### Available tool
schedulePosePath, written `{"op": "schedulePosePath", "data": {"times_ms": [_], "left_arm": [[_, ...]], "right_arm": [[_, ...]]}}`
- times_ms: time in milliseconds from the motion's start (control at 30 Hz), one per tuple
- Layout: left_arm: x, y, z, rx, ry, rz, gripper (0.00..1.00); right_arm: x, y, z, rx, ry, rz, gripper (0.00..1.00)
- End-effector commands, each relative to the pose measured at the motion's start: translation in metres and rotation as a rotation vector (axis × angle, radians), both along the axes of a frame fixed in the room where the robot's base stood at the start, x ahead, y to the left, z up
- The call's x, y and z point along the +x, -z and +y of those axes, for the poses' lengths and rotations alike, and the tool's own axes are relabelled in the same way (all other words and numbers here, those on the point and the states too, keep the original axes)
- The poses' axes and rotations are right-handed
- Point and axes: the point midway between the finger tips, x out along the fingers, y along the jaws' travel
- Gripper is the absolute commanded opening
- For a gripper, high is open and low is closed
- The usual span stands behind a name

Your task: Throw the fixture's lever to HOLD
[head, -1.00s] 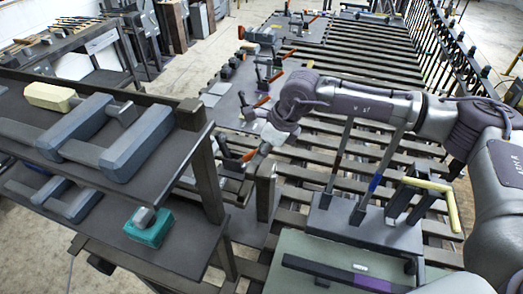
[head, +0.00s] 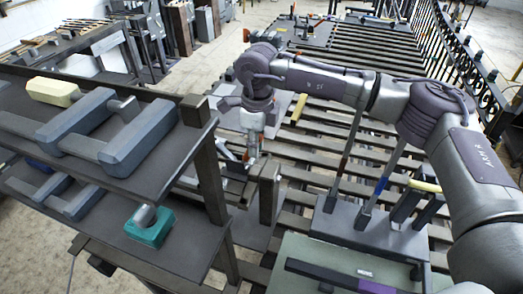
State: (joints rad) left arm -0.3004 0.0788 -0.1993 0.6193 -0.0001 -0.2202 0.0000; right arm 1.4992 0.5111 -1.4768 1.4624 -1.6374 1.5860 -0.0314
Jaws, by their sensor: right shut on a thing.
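My right gripper (head: 251,152) points down at the left edge of the slatted bench, beside a dark upright post. It is shut on a small lever with an orange end (head: 246,158), mostly hidden by the fingers. The lever's fixture (head: 232,169) is a low grey piece, partly hidden behind the shelf post and my gripper. I cannot read any HOLD mark. My left gripper is not in view.
A dark shelf (head: 160,185) with grey frames, a yellow block (head: 53,91) and a teal block (head: 149,231) stands at left. A grey base (head: 375,232) with two upright bars, banded red and blue, sits at right. The dark post (head: 267,190) is close by my gripper.

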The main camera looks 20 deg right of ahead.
Motion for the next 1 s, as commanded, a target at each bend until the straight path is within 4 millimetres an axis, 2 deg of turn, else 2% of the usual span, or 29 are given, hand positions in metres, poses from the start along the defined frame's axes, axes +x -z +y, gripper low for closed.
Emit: {"op": "schedulePosePath", "data": {"times_ms": [400,1000], "left_arm": [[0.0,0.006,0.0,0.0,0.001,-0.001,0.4],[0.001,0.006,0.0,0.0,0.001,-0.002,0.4]], "right_arm": [[0.012,-0.009,0.017,-0.183,0.002,0.12,0.0],[0.014,-0.01,0.019,-0.217,0.0,0.143,0.0]]}}
